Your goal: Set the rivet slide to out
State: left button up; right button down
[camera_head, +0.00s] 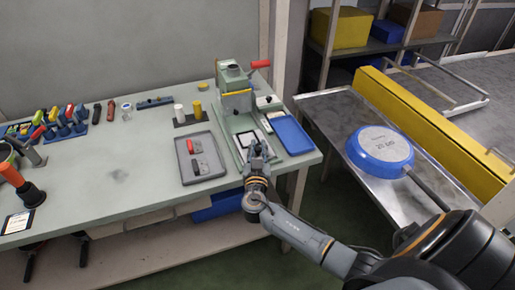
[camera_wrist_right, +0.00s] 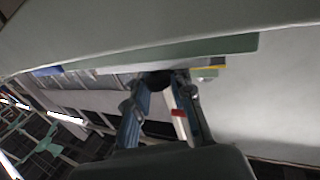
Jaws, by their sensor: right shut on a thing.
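The riveting machine (camera_head: 237,82) stands at the right end of the workbench, with a red-ended handle at its top. Its green base (camera_head: 228,137) reaches to the bench's front edge and carries a pale slide plate (camera_head: 243,138). My right gripper (camera_head: 257,152) is at the front end of this base. In the wrist view my right gripper (camera_wrist_right: 158,92) has its fingers on either side of a dark round knob (camera_wrist_right: 156,78), shut on it. In the head view the gripper hides the knob. The slide's exact position cannot be told. My left gripper is not in view.
A blue tray (camera_head: 292,135) lies right of the base, and a grey tray (camera_head: 198,175) with red and black pieces lies left. A blue pan (camera_head: 380,150) rests on the metal conveyor (camera_head: 335,115). The bench's left-middle (camera_head: 110,170) is clear.

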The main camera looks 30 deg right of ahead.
jog(key=c, duration=1.4)
grip_release()
jog(key=shift+s+a+f, duration=0.15)
jog(key=shift+s+f, duration=0.05)
jog(key=shift+f, duration=0.1)
jog(key=shift+c, duration=0.2)
jog(key=o, duration=0.3)
jog(key=shift+s+r, duration=0.15)
jog(key=shift+r, duration=0.1)
jog(key=shift+s+a, duration=0.25)
jog(key=v, duration=1.1)
jog(key=shift+s, duration=0.2)
